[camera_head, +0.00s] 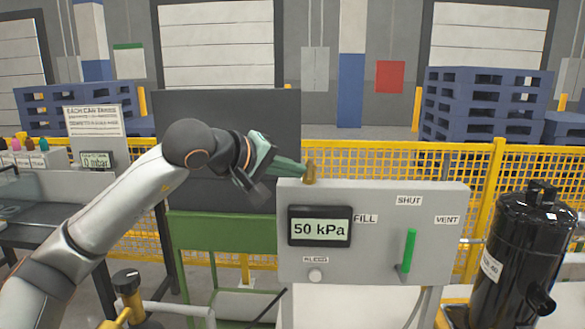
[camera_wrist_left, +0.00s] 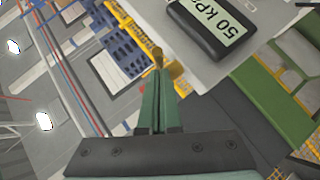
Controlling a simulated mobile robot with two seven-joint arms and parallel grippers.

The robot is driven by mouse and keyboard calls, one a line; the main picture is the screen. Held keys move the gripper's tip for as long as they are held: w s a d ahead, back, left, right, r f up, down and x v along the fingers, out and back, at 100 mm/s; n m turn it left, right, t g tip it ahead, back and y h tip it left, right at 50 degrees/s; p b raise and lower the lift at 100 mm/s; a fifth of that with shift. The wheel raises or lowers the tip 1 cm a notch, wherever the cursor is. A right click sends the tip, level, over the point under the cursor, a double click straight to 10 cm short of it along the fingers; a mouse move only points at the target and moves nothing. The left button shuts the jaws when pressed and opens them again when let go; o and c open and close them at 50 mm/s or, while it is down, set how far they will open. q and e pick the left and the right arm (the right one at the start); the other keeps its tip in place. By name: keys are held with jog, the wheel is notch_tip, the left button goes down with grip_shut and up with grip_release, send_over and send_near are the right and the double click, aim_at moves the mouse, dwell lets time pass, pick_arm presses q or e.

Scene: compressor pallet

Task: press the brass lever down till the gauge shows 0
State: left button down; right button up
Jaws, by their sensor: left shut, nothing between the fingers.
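The gauge (camera_head: 320,229) on the grey panel box (camera_head: 375,262) reads 50 kPa. In the left wrist view the gauge (camera_wrist_left: 215,24) shows the same number, turned over. A small brass piece, which looks like the brass lever (camera_head: 310,174), stands at the box's top left edge. It also shows in the left wrist view (camera_wrist_left: 157,57), just beyond my fingertips. My left gripper (camera_head: 301,170) is shut and empty, its green fingers (camera_wrist_left: 160,85) pointing at the brass piece. I cannot tell whether they touch it. My right gripper is out of view.
A green handle (camera_head: 408,250) stands upright on the panel among FILL, SHUT and VENT labels. A black compressor (camera_head: 513,255) stands at right. A dark board (camera_head: 225,190) and yellow fence (camera_head: 375,160) are behind.

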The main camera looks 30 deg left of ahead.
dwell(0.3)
pick_arm(q)
jog(key=shift+s+f+b, duration=0.1)
jog(key=shift+f+b, duration=0.25)
jog(key=shift+b, duration=0.5)
jog(key=shift+t, duration=0.3)
notch_tip(320, 180, down, 4)
jog(key=b, duration=0.5)
jog(key=shift+r+m+t, duration=0.1)
jog(key=shift+m+t, duration=0.2)
jog(key=shift+m, duration=0.1)
dwell(0.6)
